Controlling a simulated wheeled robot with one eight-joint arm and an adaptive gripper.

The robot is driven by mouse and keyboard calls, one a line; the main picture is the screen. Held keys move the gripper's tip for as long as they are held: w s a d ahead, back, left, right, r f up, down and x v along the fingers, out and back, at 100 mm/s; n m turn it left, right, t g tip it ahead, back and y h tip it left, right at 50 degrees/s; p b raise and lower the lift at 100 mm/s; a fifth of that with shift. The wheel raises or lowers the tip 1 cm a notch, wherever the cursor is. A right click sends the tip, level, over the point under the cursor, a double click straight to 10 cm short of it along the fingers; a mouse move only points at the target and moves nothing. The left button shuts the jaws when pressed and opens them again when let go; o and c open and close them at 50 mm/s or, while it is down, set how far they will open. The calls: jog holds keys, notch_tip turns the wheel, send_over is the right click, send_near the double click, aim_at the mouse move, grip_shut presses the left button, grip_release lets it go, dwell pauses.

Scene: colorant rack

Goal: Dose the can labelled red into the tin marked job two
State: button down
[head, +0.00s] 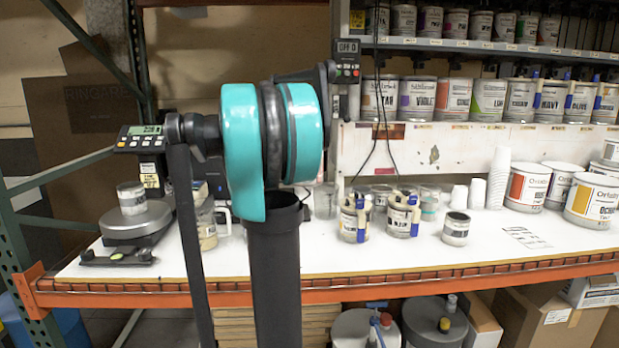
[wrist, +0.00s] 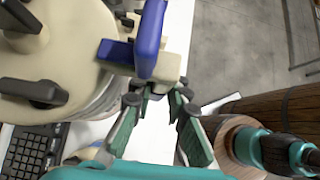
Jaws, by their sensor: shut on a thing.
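In the wrist view, my gripper (wrist: 160,98) is closed on the cream spout block (wrist: 160,66) of a can's lid, which carries a blue lever (wrist: 150,35). The can (wrist: 75,60) fills the upper left; its label is not visible, so I cannot tell its colour name. In the head view my arm hides my gripper and the can. A small open tin (head: 131,198) stands on the round scale (head: 136,222) at the left of the bench. Another tin (head: 455,230) stands right of centre. I cannot read a job mark on either.
Two blue-handled cans (head: 354,222) stand mid-bench. Larger labelled cans (head: 527,187) and white cup stacks (head: 497,178) stand at the right. Shelves of cans (head: 420,98) are above. A keyboard (wrist: 30,150) shows in the wrist view.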

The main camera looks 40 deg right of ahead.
jog(key=shift+r, duration=2.5)
